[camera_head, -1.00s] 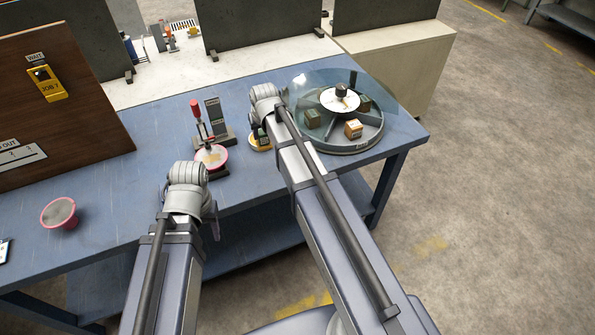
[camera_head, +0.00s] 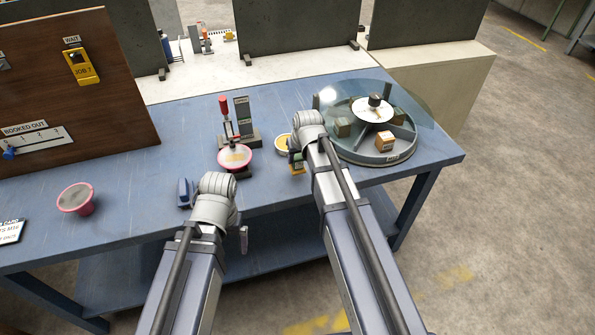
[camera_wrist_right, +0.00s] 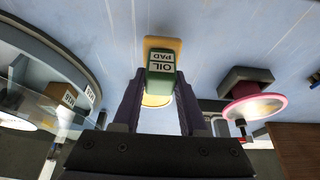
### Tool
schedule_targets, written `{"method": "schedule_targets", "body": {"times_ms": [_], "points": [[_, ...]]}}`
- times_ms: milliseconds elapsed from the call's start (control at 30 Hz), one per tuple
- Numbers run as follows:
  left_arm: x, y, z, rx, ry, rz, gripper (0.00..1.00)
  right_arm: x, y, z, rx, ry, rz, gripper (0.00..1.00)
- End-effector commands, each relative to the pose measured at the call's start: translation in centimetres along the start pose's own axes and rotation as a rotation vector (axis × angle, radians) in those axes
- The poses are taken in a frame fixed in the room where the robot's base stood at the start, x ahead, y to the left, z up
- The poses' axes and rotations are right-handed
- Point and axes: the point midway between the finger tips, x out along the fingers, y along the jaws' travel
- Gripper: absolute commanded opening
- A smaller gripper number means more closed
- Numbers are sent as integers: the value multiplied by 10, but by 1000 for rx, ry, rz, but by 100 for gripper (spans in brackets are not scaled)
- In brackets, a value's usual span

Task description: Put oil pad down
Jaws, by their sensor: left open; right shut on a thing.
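The oil pad (camera_wrist_right: 161,66), a small green block with a white "OIL PAD" label, is between the fingers of my right gripper (camera_wrist_right: 160,88) in the right wrist view. My right gripper is shut on it. Behind the pad is a yellow holder (camera_wrist_right: 163,43) with a round pale dish (camera_wrist_right: 155,100); I cannot tell whether pad and holder touch. In the head view the dish (camera_head: 283,144) shows left of my right wrist, and the pad (camera_head: 295,157) is partly hidden by it. My left gripper (camera_head: 214,213) is open near the table's front edge, apart from the pad.
A pink-rimmed dish with a red-handled tool (camera_head: 235,158) stands left of the holder. A round divided tray (camera_head: 375,155) with small boxes and a clear cover stands right. A pink cup (camera_head: 75,198) is at left.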

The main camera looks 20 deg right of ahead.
Motion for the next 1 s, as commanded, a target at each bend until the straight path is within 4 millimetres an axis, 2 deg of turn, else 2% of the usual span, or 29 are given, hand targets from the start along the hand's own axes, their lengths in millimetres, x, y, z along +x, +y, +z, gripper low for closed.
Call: {"method": "schedule_targets", "body": {"times_ms": [167,433,867,900,1000], "points": [[5,0,0,0,0,0,97,5,0,2,0,0,0,0],[37,4,-2,0,0,0,97,34,0,14,0,0,0,0],[40,4,-2,0,0,0,97,37,0,15,0,0,0,0],[40,4,-2,0,0,0,97,37,0,15,0,0,0,43],[38,4,-2,0,0,0,97,36,0,15,0,0,0,54]]}}
